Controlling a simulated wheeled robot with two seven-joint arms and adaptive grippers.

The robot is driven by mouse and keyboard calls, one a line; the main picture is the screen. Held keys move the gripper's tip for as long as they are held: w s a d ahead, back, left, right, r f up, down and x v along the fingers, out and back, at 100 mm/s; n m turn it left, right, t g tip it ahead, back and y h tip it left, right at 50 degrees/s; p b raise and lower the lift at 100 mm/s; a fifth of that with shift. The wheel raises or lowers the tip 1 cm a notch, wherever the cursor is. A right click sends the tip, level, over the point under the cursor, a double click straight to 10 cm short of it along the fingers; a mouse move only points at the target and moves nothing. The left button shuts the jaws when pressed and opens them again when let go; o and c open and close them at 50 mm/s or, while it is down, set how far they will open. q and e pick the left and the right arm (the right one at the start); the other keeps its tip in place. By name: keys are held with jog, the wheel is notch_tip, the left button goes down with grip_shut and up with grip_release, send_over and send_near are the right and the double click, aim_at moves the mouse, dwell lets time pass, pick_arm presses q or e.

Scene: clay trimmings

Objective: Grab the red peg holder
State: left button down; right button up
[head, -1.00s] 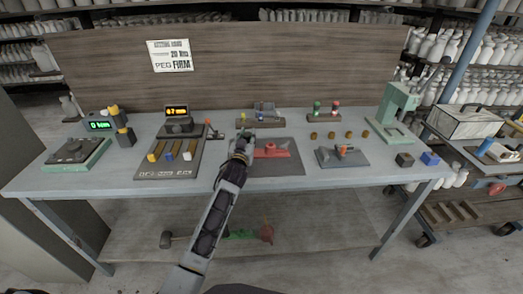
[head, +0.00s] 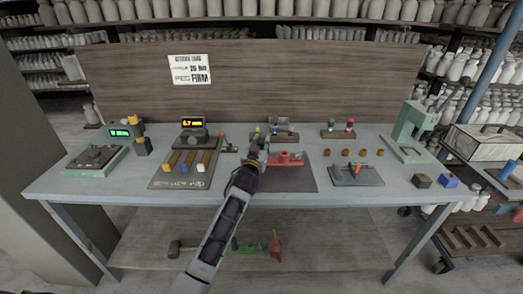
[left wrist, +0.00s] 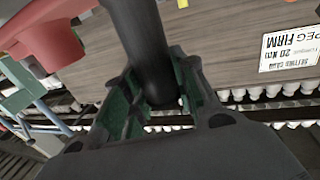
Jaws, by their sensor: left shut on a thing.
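The red peg holder (head: 287,158) is on or just above a dark mat near the middle of the bench. My left gripper (head: 262,149) is at its left end in the head view. In the left wrist view, my left gripper (left wrist: 160,105) is shut around a dark round bar (left wrist: 145,50), with its green-lined fingers on either side. The red body of the holder (left wrist: 60,35) is beside the bar's upper end; the bar looks like its handle, but the join is out of frame. My right gripper is not in view.
A dark mat (head: 295,181) lies under the holder. To the left is a board with pegs (head: 163,181); to the right, a grey plate with an orange-red part (head: 358,177). A green press (head: 410,135) stands at far right. The bench's front strip is clear.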

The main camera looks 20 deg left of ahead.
pick_arm(q)
notch_tip(320, 180, up, 7)
jog(key=shift+f+p, duration=0.1)
jog(key=shift+p, duration=0.2)
dwell(0.6)
